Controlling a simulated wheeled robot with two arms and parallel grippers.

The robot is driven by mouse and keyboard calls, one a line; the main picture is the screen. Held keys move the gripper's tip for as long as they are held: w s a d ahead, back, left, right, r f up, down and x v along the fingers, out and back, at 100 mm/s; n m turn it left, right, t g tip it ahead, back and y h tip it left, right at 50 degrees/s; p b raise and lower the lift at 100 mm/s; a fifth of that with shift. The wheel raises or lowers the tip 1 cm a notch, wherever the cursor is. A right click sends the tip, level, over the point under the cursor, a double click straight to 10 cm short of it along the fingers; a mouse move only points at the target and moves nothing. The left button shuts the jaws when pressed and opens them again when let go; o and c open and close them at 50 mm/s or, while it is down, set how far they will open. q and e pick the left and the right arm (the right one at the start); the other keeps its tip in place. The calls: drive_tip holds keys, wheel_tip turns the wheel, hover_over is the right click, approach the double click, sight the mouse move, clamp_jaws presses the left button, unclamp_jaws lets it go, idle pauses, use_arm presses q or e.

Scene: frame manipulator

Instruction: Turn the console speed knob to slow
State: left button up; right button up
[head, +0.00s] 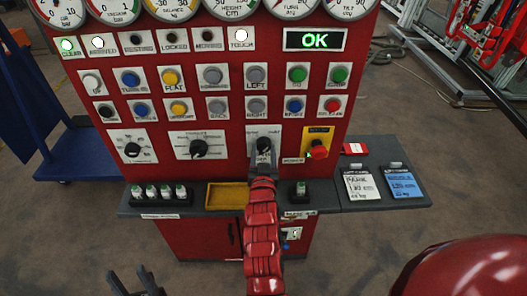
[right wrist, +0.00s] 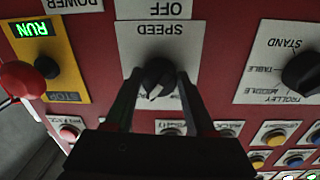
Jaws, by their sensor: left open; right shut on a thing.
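The speed knob (head: 263,144) is a black rotary knob on a white plate, low on the red console, the rightmost of the knobs in its row. In the right wrist view the speed knob (right wrist: 158,72) sits below an upside-down SPEED label. My right gripper (head: 263,161) reaches up to it, and in the right wrist view its dark fingers (right wrist: 157,83) are shut on the knob's two sides. The setting the knob points to cannot be read. My left gripper (head: 130,272) is open and empty at the lower left, away from the console.
A red mushroom button (head: 319,151) on a yellow plate is just right of the speed knob. Other black knobs (head: 197,149) stand to its left. The grey ledge (head: 222,214) below holds a yellow tray (head: 226,195) and small bottles. A green display (head: 315,40) reads OK.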

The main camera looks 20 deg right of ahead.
clamp_jaws()
drive_tip(key=shift+f+n+b, duration=0.1)
drive_tip(key=shift+n+b, duration=0.75)
drive_tip(key=shift+n, duration=0.25)
drive_tip(key=n+b, duration=0.1)
drive_tip(key=n, duration=0.2)
drive_tip(key=shift+n, duration=0.3)
drive_tip(key=n+b, duration=0.1)
drive_tip(key=n, duration=0.2)
drive_tip(key=shift+d+n, duration=0.1)
drive_tip(key=shift+n, duration=0.3)
drive_tip(key=shift+d+n+t, duration=0.1)
drive_tip(key=shift+n+t, duration=0.2)
drive_tip(key=shift+n, duration=2)
drive_tip(key=shift+s, duration=0.1)
drive_tip(key=o, duration=1.3)
unclamp_jaws()
